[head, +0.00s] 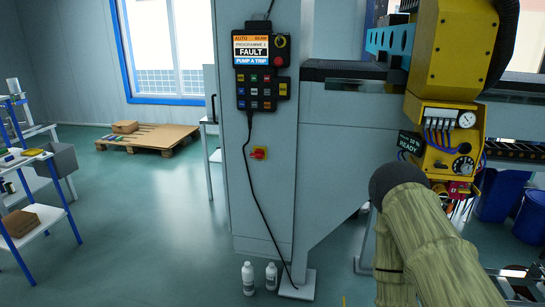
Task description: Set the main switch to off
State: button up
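The likely main switch (258,153) is a small red rotary knob on a yellow plate, set on the front of the pale grey cabinet (271,205) left of the picture's middle. The knob is too small to tell which position it is in. A dark cable hangs just left of it and runs down the cabinet front. Part of my arm (430,245) fills the lower right, with a dark rounded end. My gripper does not show, so its place relative to the switch cannot be seen.
A control pendant (262,95) hangs above the switch, its screen reading FAULT, PUMP A TRIP. A yellow machine head (440,135) stands right. Two white bottles (248,278) stand at the cabinet's foot. A shelf trolley (35,215) is left. Floor between is clear.

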aim_at(259, 153)
jog(key=z, duration=0.15)
jog(key=i, duration=1.05)
jog(key=u, duration=0.4)
